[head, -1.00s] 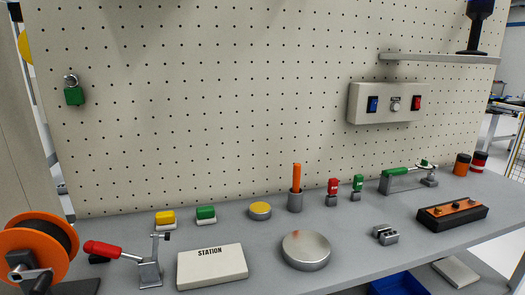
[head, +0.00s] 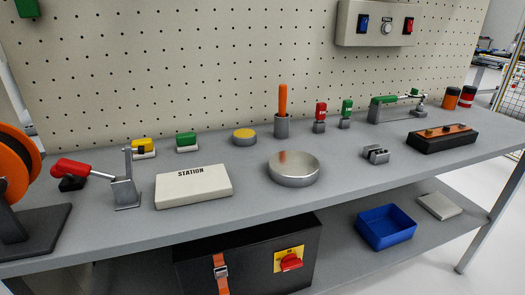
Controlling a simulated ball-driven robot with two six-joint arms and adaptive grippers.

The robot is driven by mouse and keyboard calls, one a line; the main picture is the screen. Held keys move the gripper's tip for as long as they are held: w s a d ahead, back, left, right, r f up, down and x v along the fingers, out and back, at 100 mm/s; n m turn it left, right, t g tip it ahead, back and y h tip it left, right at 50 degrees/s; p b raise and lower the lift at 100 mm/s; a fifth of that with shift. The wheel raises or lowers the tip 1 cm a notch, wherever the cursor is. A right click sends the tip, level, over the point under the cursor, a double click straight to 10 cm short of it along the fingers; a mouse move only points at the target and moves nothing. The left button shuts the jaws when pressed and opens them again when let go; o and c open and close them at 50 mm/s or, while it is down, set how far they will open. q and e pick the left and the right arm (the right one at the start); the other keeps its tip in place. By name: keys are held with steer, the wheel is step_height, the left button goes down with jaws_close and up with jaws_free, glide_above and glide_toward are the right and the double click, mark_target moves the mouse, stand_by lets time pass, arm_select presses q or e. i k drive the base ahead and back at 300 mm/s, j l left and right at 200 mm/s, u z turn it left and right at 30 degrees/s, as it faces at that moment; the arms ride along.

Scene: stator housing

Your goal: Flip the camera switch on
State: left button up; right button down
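A beige switch box (head: 348,32) is mounted on the pegboard at the upper right in the head view. It carries a blue rocker switch (head: 363,24) at left, a round silver knob or key switch (head: 387,29) in the middle and a red rocker switch (head: 408,26) at right. No label is legible, so I cannot tell which one is the camera switch. I cannot tell whether either rocker is on or off. Neither of my grippers is in view.
Below are a black box with a red rotary switch (head: 290,263) and a blue bin (head: 386,227).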

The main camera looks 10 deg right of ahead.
mark_target(363, 25)
steer(key=i+l, duration=0.2)
steer(key=l, duration=0.2)
steer(key=i+l, duration=0.25)
steer(key=l, duration=0.2)
steer(key=i+l+z, duration=0.1)
steer(key=l, duration=0.3)
steer(key=i+l, duration=0.05)
steer(key=i, duration=0.05)
